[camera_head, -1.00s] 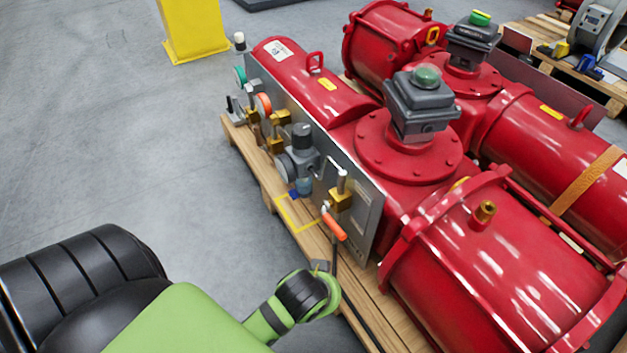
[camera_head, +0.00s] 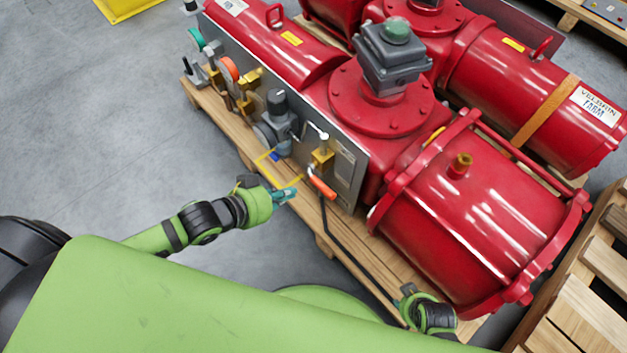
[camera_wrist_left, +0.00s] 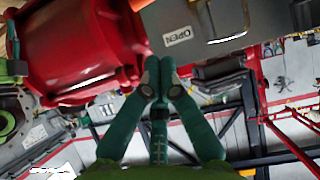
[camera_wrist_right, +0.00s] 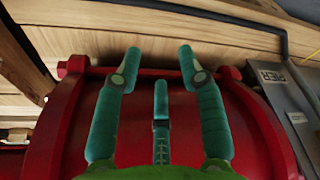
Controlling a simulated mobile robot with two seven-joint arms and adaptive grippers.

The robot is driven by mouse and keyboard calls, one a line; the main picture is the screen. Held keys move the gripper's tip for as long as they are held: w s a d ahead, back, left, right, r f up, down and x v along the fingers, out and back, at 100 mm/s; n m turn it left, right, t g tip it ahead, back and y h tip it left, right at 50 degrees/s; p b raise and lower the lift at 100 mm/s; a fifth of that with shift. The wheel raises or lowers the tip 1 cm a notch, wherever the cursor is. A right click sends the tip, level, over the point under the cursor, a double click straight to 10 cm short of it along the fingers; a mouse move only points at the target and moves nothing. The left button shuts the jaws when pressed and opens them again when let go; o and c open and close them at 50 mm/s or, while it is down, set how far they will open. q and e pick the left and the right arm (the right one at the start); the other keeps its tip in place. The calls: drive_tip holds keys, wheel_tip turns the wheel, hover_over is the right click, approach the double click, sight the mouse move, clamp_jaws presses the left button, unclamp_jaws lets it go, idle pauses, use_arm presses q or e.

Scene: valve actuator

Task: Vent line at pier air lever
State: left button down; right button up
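The red actuator (camera_head: 480,195) stands on a wooden pallet, with a grey panel (camera_head: 345,175) along its side. A lever with an orange handle (camera_head: 322,188) sits below a brass valve (camera_head: 322,157) at the panel's near end. In the right wrist view, a grey plate reading "PIER" (camera_wrist_right: 271,78) shows at the right. My left gripper (camera_head: 287,194) is just left of the orange lever, apart from it; in the left wrist view its fingertips (camera_wrist_left: 160,78) meet, empty. My right gripper (camera_head: 410,292) is low beside the red cylinder; its fingers (camera_wrist_right: 158,68) are spread and empty.
A second red actuator (camera_head: 500,75) stands behind. Gauges and brass fittings (camera_head: 245,90) line the panel. A yellow bent tube (camera_head: 265,165) juts out near my left gripper. A black hose (camera_head: 345,250) runs along the pallet. Another wooden pallet (camera_head: 590,285) is at the right.

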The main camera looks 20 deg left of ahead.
sight(323, 188)
use_arm(q)
drive_tip(key=a+f+b+x, duration=0.1)
drive_tip(key=b+x, duration=0.3)
drive_tip(key=x, duration=0.8)
drive_tip(key=shift+f+h+b, duration=0.4)
use_arm(e)
wheel_tip(323, 188, up, 6)
drive_tip(key=w, duration=0.1)
drive_tip(key=shift+a, duration=0.2)
use_arm(q)
drive_tip(key=shift+d, duration=0.15)
use_arm(e)
drive_tip(key=shift+w, duration=0.1)
use_arm(q)
drive_tip(key=shift+s+d+f+m+t+p, duration=0.1)
drive_tip(key=shift+d+f+m+t+p, duration=0.1)
drive_tip(key=shift+f+p, duration=0.15)
drive_tip(key=shift+s+d+f+m+t+p, duration=0.1)
drive_tip(key=shift+f+m+t+p, duration=0.1)
drive_tip(key=shift+f+p, duration=0.15)
drive_tip(key=shift+f+y, duration=0.25)
drive_tip(key=shift+y, duration=0.15)
use_arm(e)
drive_tip(key=shift+s+f, duration=0.25)
drive_tip(key=shift+f, duration=0.65)
drive_tip(key=shift+s+f, duration=0.25)
drive_tip(key=shift+f, duration=0.65)
